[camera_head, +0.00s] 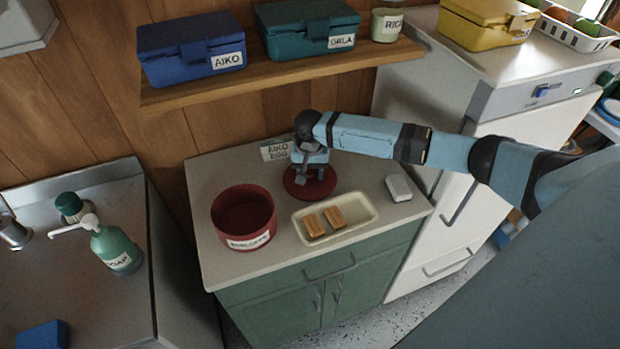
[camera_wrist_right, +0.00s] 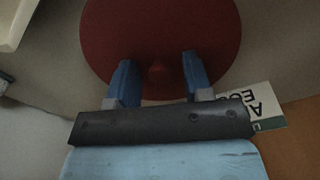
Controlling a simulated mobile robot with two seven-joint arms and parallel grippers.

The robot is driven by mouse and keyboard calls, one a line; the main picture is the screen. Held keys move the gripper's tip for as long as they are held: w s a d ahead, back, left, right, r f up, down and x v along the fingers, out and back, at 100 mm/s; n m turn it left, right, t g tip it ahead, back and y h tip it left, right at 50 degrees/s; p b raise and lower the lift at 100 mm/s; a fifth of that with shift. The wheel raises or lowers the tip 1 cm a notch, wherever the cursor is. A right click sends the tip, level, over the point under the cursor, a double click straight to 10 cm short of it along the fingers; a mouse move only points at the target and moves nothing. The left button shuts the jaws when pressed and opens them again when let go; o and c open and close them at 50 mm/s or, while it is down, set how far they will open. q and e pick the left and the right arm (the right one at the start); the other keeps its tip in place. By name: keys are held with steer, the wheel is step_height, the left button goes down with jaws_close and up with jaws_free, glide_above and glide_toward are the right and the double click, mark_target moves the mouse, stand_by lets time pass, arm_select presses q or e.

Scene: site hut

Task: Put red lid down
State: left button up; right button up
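The round red lid (camera_head: 320,188) appears to lie flat on the counter, right of the open red tin (camera_head: 243,215). My right gripper (camera_head: 308,176) is directly over the lid. My left gripper is out of view.
A cream tray (camera_head: 358,215) with two brown bars (camera_head: 325,222) lies in front of the lid. A white block (camera_head: 398,188) is to the right, and an AIKO EGG card (camera_head: 275,151) is behind. A shelf (camera_head: 290,73) with labelled boxes hangs above.

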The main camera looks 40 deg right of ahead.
mark_target(310, 173)
steer(key=c, duration=0.7)
jaws_close()
steer(key=shift+s+r, duration=0.15)
steer(key=shift+r, duration=0.3)
step_height(310, 173, up, 6)
steer(key=shift+f+b, duration=0.1)
steer(key=shift+b, duration=0.25)
steer(key=s+a, duration=0.1)
steer(key=s, duration=0.5)
steer(key=s+a, duration=0.2)
steer(key=s, duration=0.4)
steer(key=s+a+b, duration=0.1)
steer(key=s, duration=0.6)
steer(key=shift+a, duration=0.35)
steer(key=w+a+r+n+p, duration=0.5)
steer(key=w+a+r+n, duration=0.2)
steer(key=r, duration=0.5)
steer(key=shift+w+a, duration=0.4)
steer(key=shift+w, duration=0.25)
